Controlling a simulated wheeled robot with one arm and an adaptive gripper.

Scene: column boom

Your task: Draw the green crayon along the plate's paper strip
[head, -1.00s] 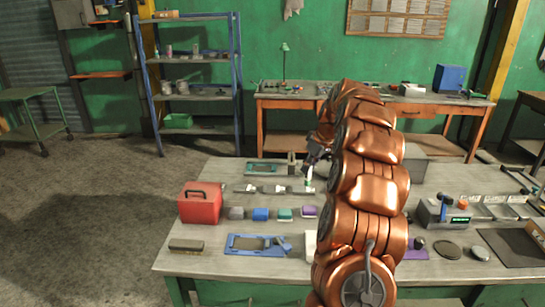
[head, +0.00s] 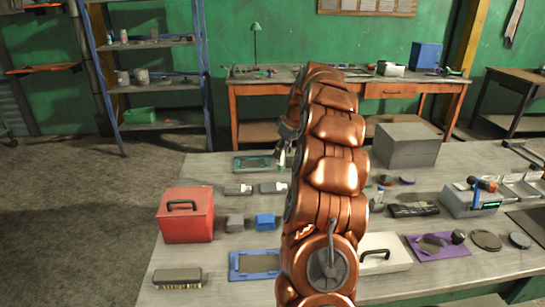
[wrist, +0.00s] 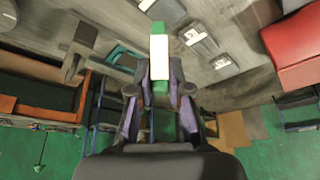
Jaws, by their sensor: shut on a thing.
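My gripper (head: 288,132) is shut on the green crayon (head: 282,158), which has a white wrapper. In the wrist view my gripper's fingers (wrist: 160,92) are on either side of the crayon (wrist: 159,56), which points away from them over the bench. A teal plate or frame (head: 240,165) lies at the bench's far left, near the crayon in the head view; part of it shows in the wrist view (wrist: 122,54). A blue plate (head: 236,273) with a grey-beige panel lies nearer the front. I cannot make out a paper strip on either plate. Whether the crayon touches anything is unclear.
A red toolbox (head: 187,222), a grey block (head: 234,222), a blue block (head: 265,222) and a brush (head: 177,278) are at the left. A grey box (head: 405,145) stands right of my arm, which hides the bench's middle.

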